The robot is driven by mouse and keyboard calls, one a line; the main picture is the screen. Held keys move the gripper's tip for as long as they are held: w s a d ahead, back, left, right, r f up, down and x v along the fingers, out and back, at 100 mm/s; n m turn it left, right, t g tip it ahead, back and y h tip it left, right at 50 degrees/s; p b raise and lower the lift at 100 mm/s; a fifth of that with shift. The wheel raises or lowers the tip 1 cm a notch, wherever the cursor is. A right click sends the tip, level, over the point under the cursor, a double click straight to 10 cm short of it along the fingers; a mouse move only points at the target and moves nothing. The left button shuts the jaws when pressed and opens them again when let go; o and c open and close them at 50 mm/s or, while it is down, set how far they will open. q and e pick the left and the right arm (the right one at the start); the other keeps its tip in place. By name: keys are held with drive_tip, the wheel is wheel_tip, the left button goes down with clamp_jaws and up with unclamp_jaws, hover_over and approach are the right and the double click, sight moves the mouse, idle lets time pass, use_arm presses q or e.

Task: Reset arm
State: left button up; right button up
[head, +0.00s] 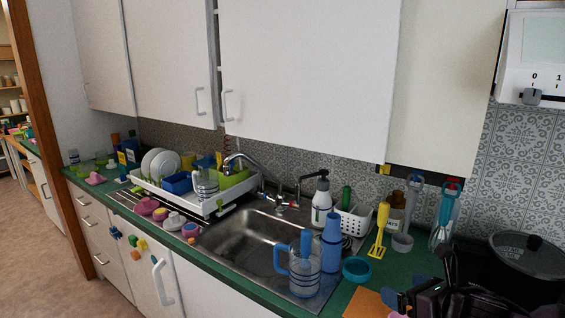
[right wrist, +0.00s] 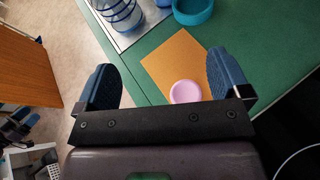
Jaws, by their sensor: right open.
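My right gripper (head: 405,292) is at the lower right of the head view, low over the counter's front edge, beside an orange board (head: 366,304). In the right wrist view its two blue fingers (right wrist: 164,80) stand wide apart with nothing between them held. A pink round item (right wrist: 185,92) lies on the orange board (right wrist: 172,58), near the right finger in that view. My left gripper is not in view.
A black lidded pot (head: 527,256) stands right of my arm. The sink (head: 240,238) and dish rack (head: 222,206) are further left. White cupboards (head: 305,75) hang above.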

drive_tip(key=s+a+f+m+g+h, duration=0.1)
drive_tip(key=s+a+f+m+h, duration=0.2)
drive_tip(key=s+m, duration=0.5)
drive_tip(key=s+a+f+m+g+h, duration=0.15)
drive_tip(key=s+f+m, duration=0.35)
drive_tip(key=m, duration=0.7)
drive_tip(key=s+d+f+m+g+h, duration=0.1)
drive_tip(key=s+d+f+m+g, duration=0.15)
drive_tip(key=s+m, duration=0.7)
drive_tip(key=s+d+f+m+g+h, duration=0.1)
drive_tip(key=s+d+m+g+h, duration=0.15)
drive_tip(key=s+m, duration=0.75)
drive_tip(key=w+f+t+y, duration=0.1)
drive_tip(key=w+f+t, duration=0.6)
drive_tip(key=w+f, duration=0.2)
drive_tip(key=shift+f+y, duration=0.3)
drive_tip(key=shift+f, duration=0.4)
drive_tip(key=shift+t, duration=0.25)
